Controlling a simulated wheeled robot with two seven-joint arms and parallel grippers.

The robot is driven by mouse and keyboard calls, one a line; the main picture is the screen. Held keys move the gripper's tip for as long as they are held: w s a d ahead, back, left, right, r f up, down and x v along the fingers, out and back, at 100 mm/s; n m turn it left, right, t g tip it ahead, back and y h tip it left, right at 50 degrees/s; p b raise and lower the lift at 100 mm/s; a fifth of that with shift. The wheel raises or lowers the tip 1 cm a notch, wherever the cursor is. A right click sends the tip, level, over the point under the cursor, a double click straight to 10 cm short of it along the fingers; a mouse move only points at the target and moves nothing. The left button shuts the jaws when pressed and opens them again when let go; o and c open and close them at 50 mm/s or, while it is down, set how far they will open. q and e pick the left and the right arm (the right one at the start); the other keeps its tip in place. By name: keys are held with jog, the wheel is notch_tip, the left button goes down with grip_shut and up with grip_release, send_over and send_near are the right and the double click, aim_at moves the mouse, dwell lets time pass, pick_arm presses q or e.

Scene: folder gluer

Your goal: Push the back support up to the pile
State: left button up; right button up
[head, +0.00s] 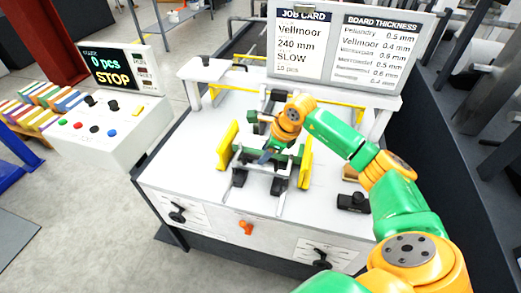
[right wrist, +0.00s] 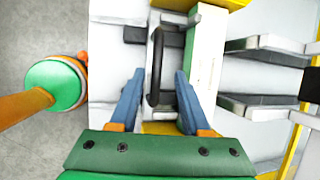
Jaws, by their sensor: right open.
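My right gripper (head: 267,155) is over the middle of the machine table, between two yellow side guides. In the right wrist view its two blue fingers (right wrist: 159,100) are open and apart, with nothing clamped between them. A black bar handle (right wrist: 156,65), which looks like part of the back support, lies ahead of and between the fingertips. A white and green upright strip (right wrist: 207,55) stands just right of the handle. I cannot tell whether it is the pile or part of the support. In the head view the wrist hides most of this spot. My left gripper is not in view.
Yellow side guides (head: 227,146) (head: 306,162) flank the spot. A job card board (head: 340,48) stands behind. A control panel (head: 120,75) reading STOP is at left. A small black device (head: 353,202) sits at the table's right. The table's front left surface is clear.

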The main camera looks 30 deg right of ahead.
jog(key=shift+w+a+f, duration=0.15)
jog(key=shift+a+f, duration=0.1)
jog(key=shift+a, duration=0.25)
jog(key=shift+d, duration=0.15)
grip_shut()
dwell(0.9)
